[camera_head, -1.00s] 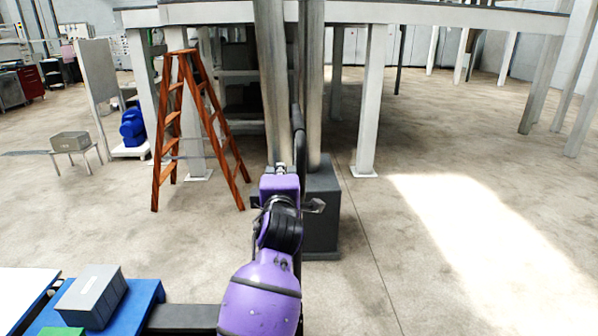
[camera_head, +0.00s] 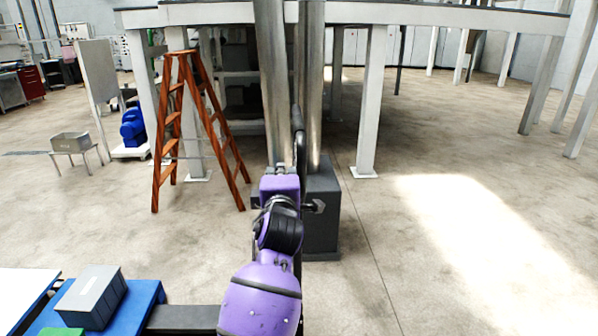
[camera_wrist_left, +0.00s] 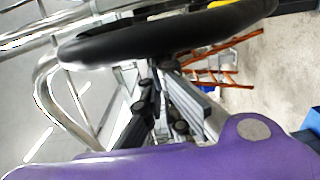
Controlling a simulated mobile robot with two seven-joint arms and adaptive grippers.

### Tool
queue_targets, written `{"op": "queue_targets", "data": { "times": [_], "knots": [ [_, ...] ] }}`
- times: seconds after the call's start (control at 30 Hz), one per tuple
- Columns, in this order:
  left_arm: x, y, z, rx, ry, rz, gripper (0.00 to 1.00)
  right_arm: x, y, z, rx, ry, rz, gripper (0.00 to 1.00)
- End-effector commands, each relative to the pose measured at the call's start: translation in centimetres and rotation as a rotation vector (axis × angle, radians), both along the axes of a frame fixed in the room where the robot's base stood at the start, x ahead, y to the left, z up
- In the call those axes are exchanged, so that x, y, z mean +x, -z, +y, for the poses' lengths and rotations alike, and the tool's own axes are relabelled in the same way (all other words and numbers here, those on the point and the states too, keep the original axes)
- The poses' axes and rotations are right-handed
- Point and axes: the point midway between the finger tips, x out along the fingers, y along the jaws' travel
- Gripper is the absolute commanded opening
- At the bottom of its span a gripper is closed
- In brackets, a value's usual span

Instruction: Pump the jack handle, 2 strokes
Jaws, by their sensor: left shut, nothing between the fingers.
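The jack handle (camera_head: 298,120) is a dark upright rod with a black grip, in front of two metal columns in the head view. My left gripper (camera_head: 281,168) is just left of the rod at the end of my purple wrist, mostly hidden by it. In the left wrist view a black curved bar, seemingly the handle grip (camera_wrist_left: 170,38), crosses close in front of the left gripper (camera_wrist_left: 158,72). The fingers are shut with nothing between them. I cannot tell whether they touch the bar. My right gripper is not in view.
The columns stand on a dark base block (camera_head: 322,225). An orange stepladder (camera_head: 170,130) stands to the left. A grey box (camera_head: 92,297) lies on a blue surface (camera_head: 150,295) at lower left. The floor (camera_head: 470,230) to the right is clear.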

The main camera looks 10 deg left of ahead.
Motion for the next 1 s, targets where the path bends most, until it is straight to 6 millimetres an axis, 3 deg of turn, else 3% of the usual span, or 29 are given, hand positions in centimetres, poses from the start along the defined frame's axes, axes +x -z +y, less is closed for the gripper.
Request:
{"op": "queue_targets", "data": {
  "times": [0.33,0.63,1.0],
  "knots": [
    [0.2,0.1,-0.7,-0.003,0.005,0.000,0.00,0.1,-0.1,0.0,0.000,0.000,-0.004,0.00],
    [1.5,0.3,-5.4,-0.006,0.006,0.002,0.00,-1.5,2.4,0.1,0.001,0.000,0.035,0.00],
    [1.6,-0.2,-5.9,0.000,0.003,-0.002,0.00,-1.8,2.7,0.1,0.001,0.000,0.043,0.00]
  ]
}}
